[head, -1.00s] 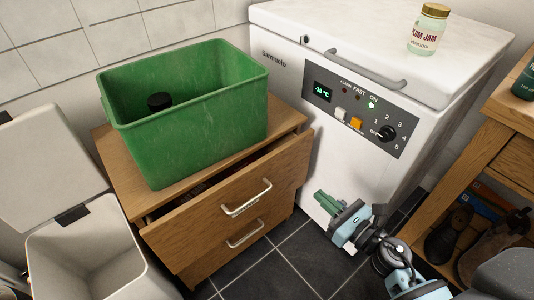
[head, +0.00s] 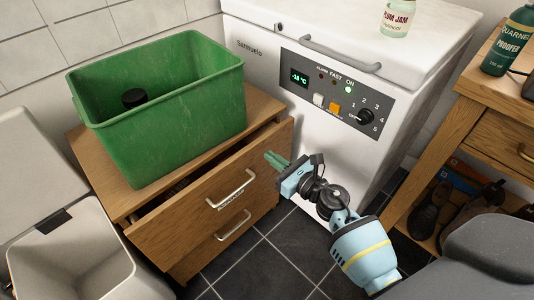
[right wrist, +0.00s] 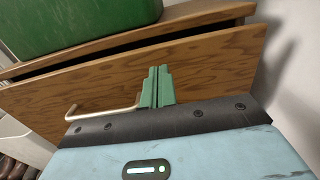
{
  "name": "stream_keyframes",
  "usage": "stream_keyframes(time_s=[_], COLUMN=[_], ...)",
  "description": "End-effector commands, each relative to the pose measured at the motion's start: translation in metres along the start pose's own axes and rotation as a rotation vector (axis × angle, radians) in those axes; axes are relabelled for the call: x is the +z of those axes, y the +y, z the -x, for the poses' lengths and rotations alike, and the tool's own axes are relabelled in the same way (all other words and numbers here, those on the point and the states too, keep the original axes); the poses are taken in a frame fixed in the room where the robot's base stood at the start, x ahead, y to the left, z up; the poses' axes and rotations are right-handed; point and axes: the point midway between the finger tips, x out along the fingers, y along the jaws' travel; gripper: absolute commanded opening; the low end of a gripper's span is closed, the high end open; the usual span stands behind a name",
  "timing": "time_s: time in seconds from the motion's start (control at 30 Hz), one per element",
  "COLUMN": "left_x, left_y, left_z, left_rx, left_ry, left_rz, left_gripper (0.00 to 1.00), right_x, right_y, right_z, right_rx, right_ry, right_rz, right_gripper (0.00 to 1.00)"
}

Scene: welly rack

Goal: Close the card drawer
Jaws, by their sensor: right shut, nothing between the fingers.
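The card drawer (head: 183,224) is the top drawer of a small wooden cabinet (head: 112,188). It stands partly open, with a dark gap behind its front along the top edge. Its front and metal handle (head: 231,189) also show in the right wrist view, with the handle (right wrist: 104,110) left of the fingers. My right gripper (head: 275,160) is shut and empty, near the right end of the drawer front. In the right wrist view its green fingers (right wrist: 157,87) lie together in front of the drawer front; I cannot tell whether they touch it. My left gripper is not in view.
A green crate (head: 170,125) with a dark round object in it stands on the cabinet. A white freezer (head: 300,140) is right of the cabinet, a pale bin (head: 60,262) left. A wooden rack (head: 440,125) with shoes stands at right.

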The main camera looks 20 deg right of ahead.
Motion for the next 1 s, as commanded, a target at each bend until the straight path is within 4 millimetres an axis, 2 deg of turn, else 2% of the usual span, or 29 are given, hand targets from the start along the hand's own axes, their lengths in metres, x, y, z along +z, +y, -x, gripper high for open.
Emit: stream_keyframes(time_s=[0.1,0.23,0.7,1.0], left_x=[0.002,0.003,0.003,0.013], left_y=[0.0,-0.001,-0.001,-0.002], left_z=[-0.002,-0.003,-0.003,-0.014], left_rx=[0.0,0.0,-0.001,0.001], left_ry=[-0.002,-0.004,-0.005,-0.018], left_rz=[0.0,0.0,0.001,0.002], left_gripper=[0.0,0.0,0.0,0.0], right_x=[-0.001,-0.001,-0.001,-0.002], right_y=[0.0,0.0,0.0,0.0], right_z=[-0.015,-0.024,-0.03,-0.069], right_rx=[-0.001,0.0,0.0,0.002], right_ry=[0.0,0.0,0.0,0.001], right_rz=[-0.001,-0.001,0.001,0.001], right_gripper=[0.0,0.0,0.0,0.0])
